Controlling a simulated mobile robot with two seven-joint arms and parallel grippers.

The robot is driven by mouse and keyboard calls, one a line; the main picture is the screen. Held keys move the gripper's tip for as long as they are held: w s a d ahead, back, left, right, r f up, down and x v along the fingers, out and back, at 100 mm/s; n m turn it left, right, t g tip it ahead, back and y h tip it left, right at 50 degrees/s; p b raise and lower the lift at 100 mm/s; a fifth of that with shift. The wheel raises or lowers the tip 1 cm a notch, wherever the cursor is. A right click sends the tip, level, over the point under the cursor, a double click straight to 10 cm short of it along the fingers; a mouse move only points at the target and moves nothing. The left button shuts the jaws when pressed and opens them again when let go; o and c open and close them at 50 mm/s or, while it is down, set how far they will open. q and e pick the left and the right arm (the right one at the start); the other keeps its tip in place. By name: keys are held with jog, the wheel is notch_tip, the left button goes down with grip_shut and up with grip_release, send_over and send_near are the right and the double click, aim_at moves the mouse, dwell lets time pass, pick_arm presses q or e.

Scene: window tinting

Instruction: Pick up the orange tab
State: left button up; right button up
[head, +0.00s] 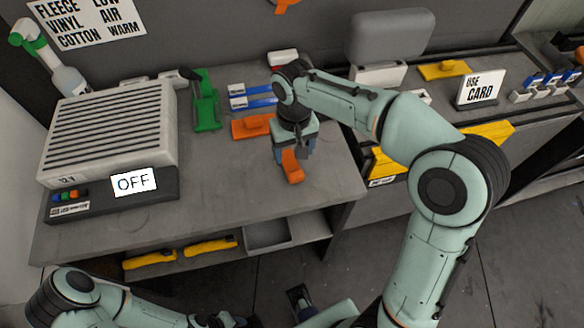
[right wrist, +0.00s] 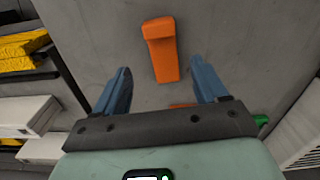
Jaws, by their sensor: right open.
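The orange tab (head: 292,166) lies on the grey bench top, right of centre in the head view. In the right wrist view the orange tab (right wrist: 162,55) shows whole, with a thicker raised end away from my gripper. My right gripper (head: 290,155) is over the bench close to the tab and partly covers it in the head view.
A flat orange piece (head: 253,127), blue strips (head: 252,97) and a green tool (head: 205,105) lie behind the tab. A vented grey box (head: 115,128) with an OFF sign (head: 134,182) stands on the left. The bench front between sign and tab is clear.

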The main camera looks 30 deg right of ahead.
aim_at(292, 169)
jog(key=f, duration=0.5)
jog(key=shift+s+a+f+b, duration=0.2)
jog(key=shift+a+f+b, duration=0.05)
jog(key=shift+f+b, duration=0.1)
jog(key=shift+r, duration=0.1)
jog(key=c, duration=1.1)
